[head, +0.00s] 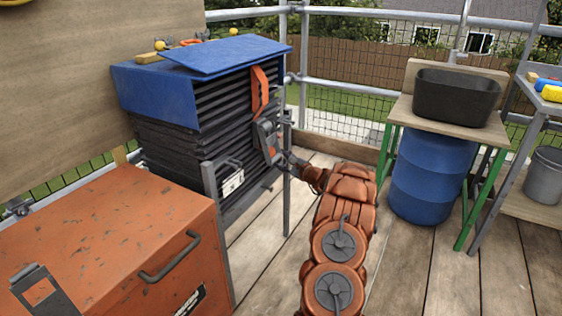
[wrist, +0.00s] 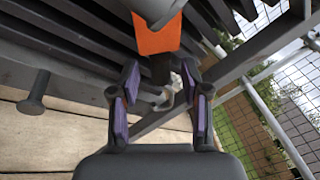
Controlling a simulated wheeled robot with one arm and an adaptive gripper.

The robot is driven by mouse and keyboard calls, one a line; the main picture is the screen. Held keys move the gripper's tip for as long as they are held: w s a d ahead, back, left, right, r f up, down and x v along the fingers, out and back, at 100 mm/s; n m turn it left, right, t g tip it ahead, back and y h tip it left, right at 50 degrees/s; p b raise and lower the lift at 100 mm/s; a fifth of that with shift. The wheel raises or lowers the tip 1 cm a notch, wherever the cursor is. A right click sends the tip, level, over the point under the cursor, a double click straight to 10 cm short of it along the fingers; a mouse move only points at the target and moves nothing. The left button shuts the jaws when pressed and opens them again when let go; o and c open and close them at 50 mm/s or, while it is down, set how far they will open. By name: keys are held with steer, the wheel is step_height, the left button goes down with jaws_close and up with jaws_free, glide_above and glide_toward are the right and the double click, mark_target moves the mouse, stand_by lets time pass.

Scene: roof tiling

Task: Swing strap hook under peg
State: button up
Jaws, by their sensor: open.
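An orange strap (head: 260,88) hangs down the front of the stack of dark tiles (head: 222,108), with a grey buckle-like part (head: 267,138) below it. In the wrist view the strap (wrist: 157,38) comes down from the top into a dark fitting, with a small pale hook (wrist: 166,98) at its lower end. My gripper (wrist: 160,80) is open, its purple-padded fingers on either side of the hook and fitting. I cannot tell whether either finger touches them. A grey peg (wrist: 34,105) with a round head sticks out at the left, apart from the hook.
A blue cover (head: 225,55) lies over the tiles. An orange chest (head: 110,240) stands at front left. At right are a bench with a black tub (head: 456,96), a blue barrel (head: 432,175) and a grey bucket (head: 545,175). Plank floor (head: 410,270) is clear right of my arm.

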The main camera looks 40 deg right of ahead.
steer(key=shift+w, duration=0.6)
steer(key=shift+c, duration=0.2)
jaws_close()
